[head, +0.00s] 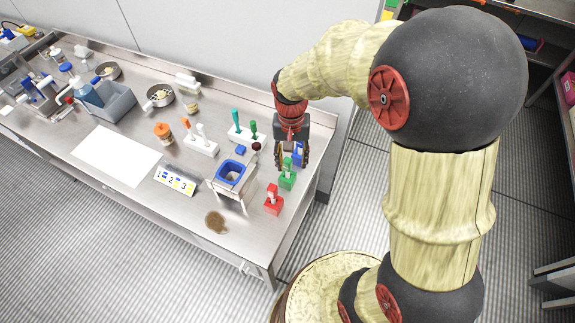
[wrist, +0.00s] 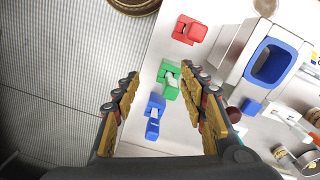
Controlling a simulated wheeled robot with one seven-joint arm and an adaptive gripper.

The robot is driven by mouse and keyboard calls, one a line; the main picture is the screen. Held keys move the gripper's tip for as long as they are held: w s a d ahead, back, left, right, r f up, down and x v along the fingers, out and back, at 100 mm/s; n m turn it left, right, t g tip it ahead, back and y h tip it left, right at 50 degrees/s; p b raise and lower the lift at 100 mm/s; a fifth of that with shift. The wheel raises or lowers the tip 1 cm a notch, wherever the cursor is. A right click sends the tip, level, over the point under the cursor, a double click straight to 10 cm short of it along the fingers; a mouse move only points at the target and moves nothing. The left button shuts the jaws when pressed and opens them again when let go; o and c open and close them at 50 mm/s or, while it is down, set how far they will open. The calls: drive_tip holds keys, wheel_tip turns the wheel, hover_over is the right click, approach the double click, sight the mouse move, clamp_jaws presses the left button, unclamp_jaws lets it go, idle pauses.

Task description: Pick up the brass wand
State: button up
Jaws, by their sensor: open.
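I cannot make out a brass wand for certain in either view. My gripper (head: 291,160) points down over the right end of the steel bench. In the wrist view its two fingers (wrist: 162,76) are spread apart, with nothing held between them. The green block (wrist: 170,82) and the blue block (wrist: 154,116) show between and below the fingers. Each block has a pale piece in it. The red block (wrist: 188,30) lies beyond the fingertips. In the head view the gripper partly hides the blue block (head: 299,150); the green block (head: 288,176) is just below it.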

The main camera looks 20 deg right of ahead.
sight(288, 160)
drive_tip(key=w+m, duration=0.1)
drive_tip(key=w, duration=0.1)
drive_tip(key=w+m, duration=0.2)
drive_tip(key=w, duration=0.1)
drive_tip(key=shift+w+f+t, duration=0.3)
drive_tip(key=shift+f, duration=0.05)
drive_tip(key=shift+s+m, duration=0.1)
drive_tip(key=shift+m, duration=0.6)
drive_tip(key=shift+f, duration=0.85)
drive_tip(key=shift+s+d+f+b, duration=0.1)
drive_tip(key=shift+f+b, duration=0.2)
drive_tip(key=shift+f, duration=1.2)
drive_tip(key=shift+s+d+f+b, duration=0.1)
drive_tip(key=shift+f+b, duration=0.15)
drive_tip(key=shift+f, duration=1.25)
drive_tip(key=shift+c, duration=0.2)
clamp_jaws()
